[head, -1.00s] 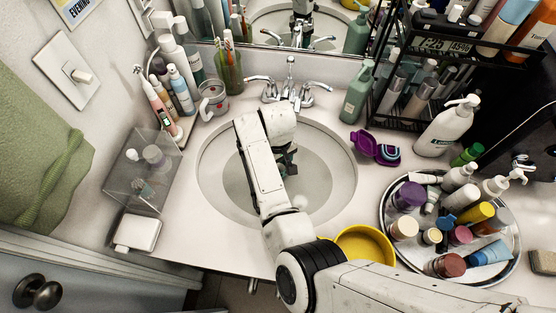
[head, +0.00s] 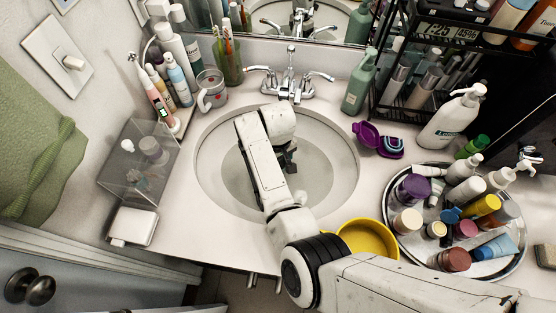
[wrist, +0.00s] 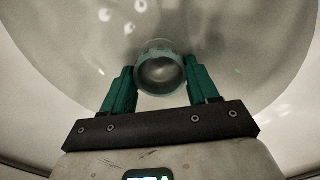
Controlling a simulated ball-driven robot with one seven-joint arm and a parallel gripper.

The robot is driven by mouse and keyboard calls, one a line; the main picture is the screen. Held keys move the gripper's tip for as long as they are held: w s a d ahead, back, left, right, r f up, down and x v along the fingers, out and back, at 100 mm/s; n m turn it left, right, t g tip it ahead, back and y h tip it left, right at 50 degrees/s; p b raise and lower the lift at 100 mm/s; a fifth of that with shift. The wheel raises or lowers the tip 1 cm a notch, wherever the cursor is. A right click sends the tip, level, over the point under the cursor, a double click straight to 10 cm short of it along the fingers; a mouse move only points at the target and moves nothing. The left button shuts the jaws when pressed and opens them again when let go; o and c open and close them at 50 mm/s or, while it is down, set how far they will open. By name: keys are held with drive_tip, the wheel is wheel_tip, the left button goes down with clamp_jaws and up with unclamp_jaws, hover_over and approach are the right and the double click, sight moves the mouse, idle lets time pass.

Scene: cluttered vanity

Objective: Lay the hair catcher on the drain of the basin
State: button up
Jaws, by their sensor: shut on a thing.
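The white basin (head: 330,185) is set in the counter below the faucet. My gripper (wrist: 160,68) reaches down into the basin; in the head view my own arm hides most of it. In the wrist view its two teal fingers are closed on either side of a round, grey-green, hollow piece, which I take to be the hair catcher (wrist: 160,88). The piece sits between the fingertips with its round opening facing the camera. The basin floor (wrist: 245,60) lies beyond it. I cannot make out the drain in either view. I cannot tell how far the piece is from the basin floor.
The faucet (head: 290,85) stands behind the basin. A yellow bowl (head: 367,238) is at the front right edge, beside my arm. A round tray (head: 400,245) of bottles and a purple case (head: 368,134) are to the right. A clear box (head: 122,180) stands left.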

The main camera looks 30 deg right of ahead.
drive_tip(key=shift+f, duration=0.35)
idle(0.3)
drive_tip(key=o, duration=1.1)
wheel_tip(320, 180, up, 11)
drive_tip(key=shift+f, duration=0.15)
